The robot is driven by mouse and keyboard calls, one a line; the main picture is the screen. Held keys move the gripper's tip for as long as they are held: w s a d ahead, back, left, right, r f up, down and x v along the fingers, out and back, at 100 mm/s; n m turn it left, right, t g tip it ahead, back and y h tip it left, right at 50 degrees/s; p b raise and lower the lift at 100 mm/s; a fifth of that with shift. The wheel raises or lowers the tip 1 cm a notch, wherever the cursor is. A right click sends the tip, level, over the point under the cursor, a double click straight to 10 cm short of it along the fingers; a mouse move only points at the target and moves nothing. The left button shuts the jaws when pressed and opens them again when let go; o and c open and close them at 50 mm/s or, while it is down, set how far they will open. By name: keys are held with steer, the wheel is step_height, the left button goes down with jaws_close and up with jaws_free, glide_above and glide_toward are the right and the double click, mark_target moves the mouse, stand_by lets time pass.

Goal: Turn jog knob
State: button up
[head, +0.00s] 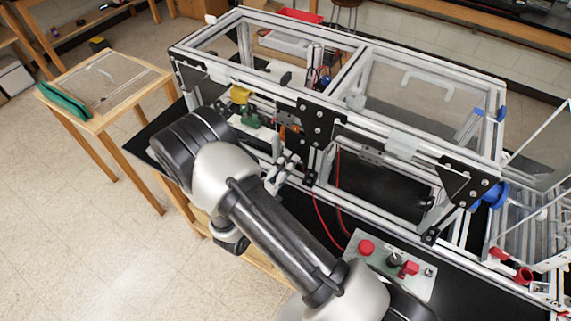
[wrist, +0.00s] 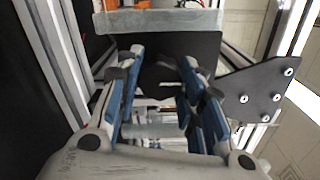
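A control box (head: 390,262) sits on the black bench top at the lower right of the head view. It carries a round red button (head: 366,247), a dark knob (head: 393,260) and a red switch (head: 410,268). I cannot tell for sure which of these is the jog knob. My gripper (head: 282,160) is at the front of the extrusion frame, well to the left of the box and above it in the picture. In the wrist view my gripper (wrist: 160,65) has its blue-padded fingers apart with nothing held between them. The control box does not show in the wrist view.
The metal extrusion frame (head: 375,145) with clear panels stands behind my arm. Black bracket plates (wrist: 255,92) and rails lie close around the gripper. Red cables (head: 325,222) run down near the box. A wooden table (head: 110,85) stands at the left.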

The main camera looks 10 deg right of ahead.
steer(key=shift+o, duration=0.9)
steer(key=v, duration=1.2)
steer(key=shift+r, duration=0.1)
